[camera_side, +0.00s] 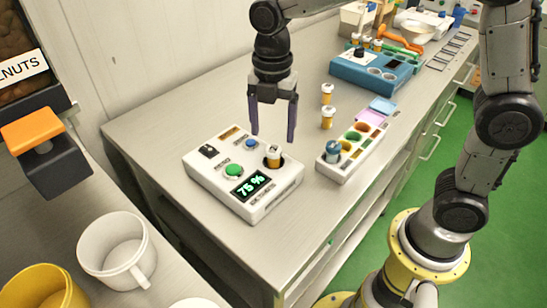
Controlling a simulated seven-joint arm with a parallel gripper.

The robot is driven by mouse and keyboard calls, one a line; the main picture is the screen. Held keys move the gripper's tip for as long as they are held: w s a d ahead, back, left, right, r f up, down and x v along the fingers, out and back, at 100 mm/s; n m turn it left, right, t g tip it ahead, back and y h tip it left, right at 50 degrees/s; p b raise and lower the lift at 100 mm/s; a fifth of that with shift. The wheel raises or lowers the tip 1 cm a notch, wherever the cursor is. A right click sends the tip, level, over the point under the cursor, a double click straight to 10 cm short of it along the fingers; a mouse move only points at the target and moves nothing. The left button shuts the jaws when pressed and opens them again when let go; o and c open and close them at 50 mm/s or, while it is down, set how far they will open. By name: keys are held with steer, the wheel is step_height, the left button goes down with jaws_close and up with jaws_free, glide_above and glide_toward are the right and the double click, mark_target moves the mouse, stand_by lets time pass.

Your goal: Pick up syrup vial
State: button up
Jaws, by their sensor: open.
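A small amber vial with a white cap (273,155) stands upright in a round socket of a white box-shaped device (213,181). The device's display (250,185) reads 75 %. My gripper (272,139) points down over the device with its fingers apart. The vial is just below and between the fingertips, and nothing is held. Two similar amber vials stand on the bench behind to the right, one farther (327,94) and one nearer (327,118). I cannot tell which vial is the syrup one.
A white rack (351,160) with colored wells and a grey-blue vial (333,151) stands right of the device. A blue device (362,73) is farther back. White (110,240) and yellow (40,292) buckets are at lower left. The bench left of the device is clear.

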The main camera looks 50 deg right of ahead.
mark_target(274, 148)
steer(key=shift+s+f, duration=0.15)
steer(key=shift+f, duration=3.15)
jaws_close()
